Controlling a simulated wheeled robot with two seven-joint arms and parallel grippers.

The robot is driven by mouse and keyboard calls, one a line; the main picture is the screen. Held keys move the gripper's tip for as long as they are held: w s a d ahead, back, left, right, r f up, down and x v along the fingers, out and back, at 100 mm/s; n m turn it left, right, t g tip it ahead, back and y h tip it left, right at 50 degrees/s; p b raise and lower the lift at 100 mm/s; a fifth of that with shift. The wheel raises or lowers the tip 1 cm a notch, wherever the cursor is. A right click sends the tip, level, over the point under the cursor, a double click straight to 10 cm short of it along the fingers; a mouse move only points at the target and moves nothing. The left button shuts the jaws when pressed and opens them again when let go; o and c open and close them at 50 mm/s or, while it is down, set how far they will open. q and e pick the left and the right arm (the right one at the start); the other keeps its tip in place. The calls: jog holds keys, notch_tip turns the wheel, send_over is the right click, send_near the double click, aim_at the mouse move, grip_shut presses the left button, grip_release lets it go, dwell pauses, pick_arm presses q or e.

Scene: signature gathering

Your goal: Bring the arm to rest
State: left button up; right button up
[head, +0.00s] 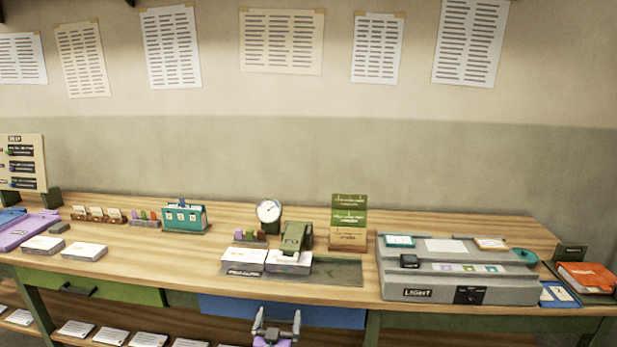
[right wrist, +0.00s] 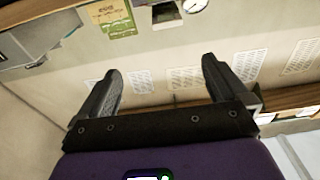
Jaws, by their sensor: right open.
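My right gripper (head: 276,326) shows at the bottom middle of the head view, in front of the table's front edge and below the table top. Its two fingers are apart with nothing between them. In the right wrist view the same gripper (right wrist: 160,85) has its dark fingers spread wide and empty, with the wall and its papers beyond. My left gripper is in neither view.
The wooden table (head: 420,222) spans the view. A grey light box (head: 460,289) stands at the right, a green stamp-like device (head: 297,236) and a clock (head: 269,211) in the middle. A blue drawer front (head: 225,306) is behind my right gripper. Paper stacks lie on the lower shelf.

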jog(key=d+f+g, duration=0.3)
jog(key=d+f, duration=0.3)
jog(key=f, duration=0.2)
jog(key=s+d+f+g+y+p, duration=0.25)
jog(key=s+d+f+g, duration=0.35)
jog(key=s+d+f, duration=0.4)
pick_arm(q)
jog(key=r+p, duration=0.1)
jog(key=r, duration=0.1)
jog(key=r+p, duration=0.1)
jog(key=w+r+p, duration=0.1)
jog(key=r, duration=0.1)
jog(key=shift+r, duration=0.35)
pick_arm(e)
jog(key=s+f+g+y, duration=0.1)
jog(key=s+g, duration=0.2)
jog(key=s, duration=0.7)
jog(key=s+d+f+m+g+y, duration=0.1)
jog(key=s+f+g, duration=0.1)
jog(key=s, duration=0.8)
jog(key=s+d+f+g+y, duration=0.1)
jog(key=s+g, duration=0.3)
jog(key=s, duration=0.6)
jog(key=shift+s+f+g+y, duration=0.15)
jog(key=shift+f+g+y, duration=0.15)
jog(key=shift+f+y, duration=0.05)
